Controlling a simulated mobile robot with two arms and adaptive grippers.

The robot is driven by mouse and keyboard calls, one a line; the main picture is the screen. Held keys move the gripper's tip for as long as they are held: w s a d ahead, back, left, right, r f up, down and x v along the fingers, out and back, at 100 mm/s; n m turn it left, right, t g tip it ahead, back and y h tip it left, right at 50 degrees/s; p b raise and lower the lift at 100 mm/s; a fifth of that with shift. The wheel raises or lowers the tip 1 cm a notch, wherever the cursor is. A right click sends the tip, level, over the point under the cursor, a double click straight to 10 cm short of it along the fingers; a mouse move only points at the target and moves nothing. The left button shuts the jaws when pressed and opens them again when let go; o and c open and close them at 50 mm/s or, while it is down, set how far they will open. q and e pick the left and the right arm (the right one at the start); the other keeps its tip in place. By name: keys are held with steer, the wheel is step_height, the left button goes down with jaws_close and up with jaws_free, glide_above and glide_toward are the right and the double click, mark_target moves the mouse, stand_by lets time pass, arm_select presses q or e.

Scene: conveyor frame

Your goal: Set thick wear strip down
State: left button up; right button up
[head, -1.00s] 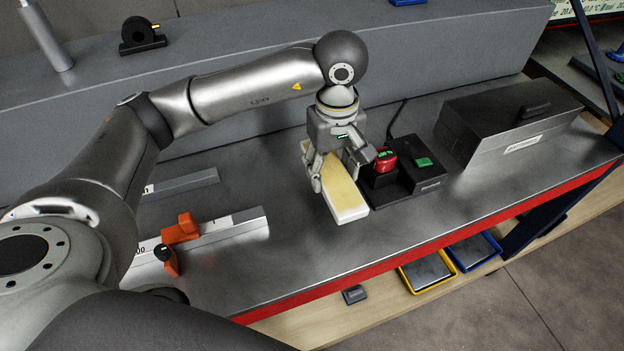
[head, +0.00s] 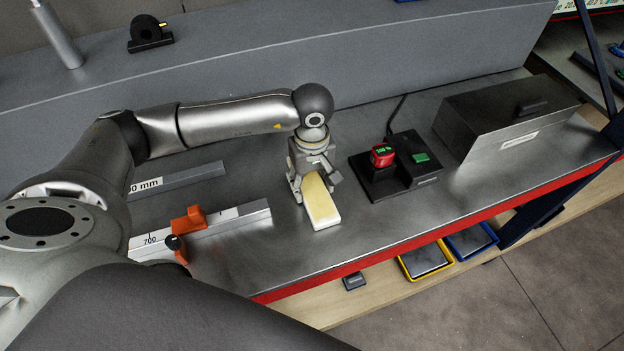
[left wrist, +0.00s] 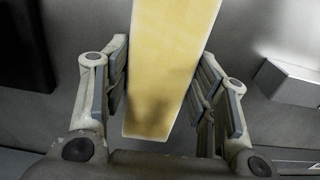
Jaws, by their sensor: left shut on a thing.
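The thick wear strip (head: 321,203) is a pale yellow bar with a white end face. It is over the grey bench top, between the black charging dock and the orange-clamped rail in the head view. My left gripper (head: 314,185) points down and is shut on the strip near its far end. In the left wrist view the strip (left wrist: 168,70) runs between the two fingers of my left gripper (left wrist: 165,90). I cannot tell whether the strip's underside touches the bench. My right gripper is not in view.
A black dock (head: 385,180) with a red device (head: 382,155) stands right of the strip. A dark lidded box (head: 510,115) is farther right. A marked rail (head: 235,222) with an orange clamp (head: 188,222) lies left. The bench's red front edge (head: 400,247) is near; bare bench (head: 260,265) lies left of the strip.

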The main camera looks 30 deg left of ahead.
mark_target(312, 186)
arm_select(q)
steer(key=shift+f, duration=0.15)
steer(key=o, duration=1.1)
steer(key=shift+o, duration=0.2)
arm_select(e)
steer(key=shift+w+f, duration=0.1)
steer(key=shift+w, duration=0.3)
arm_select(q)
steer(key=shift+w+r, duration=0.1)
steer(key=shift+r, duration=0.3)
step_height(312, 186, up, 12)
steer(key=b, duration=0.3)
steer(key=shift+f+b, duration=0.2)
steer(key=shift+b, duration=0.2)
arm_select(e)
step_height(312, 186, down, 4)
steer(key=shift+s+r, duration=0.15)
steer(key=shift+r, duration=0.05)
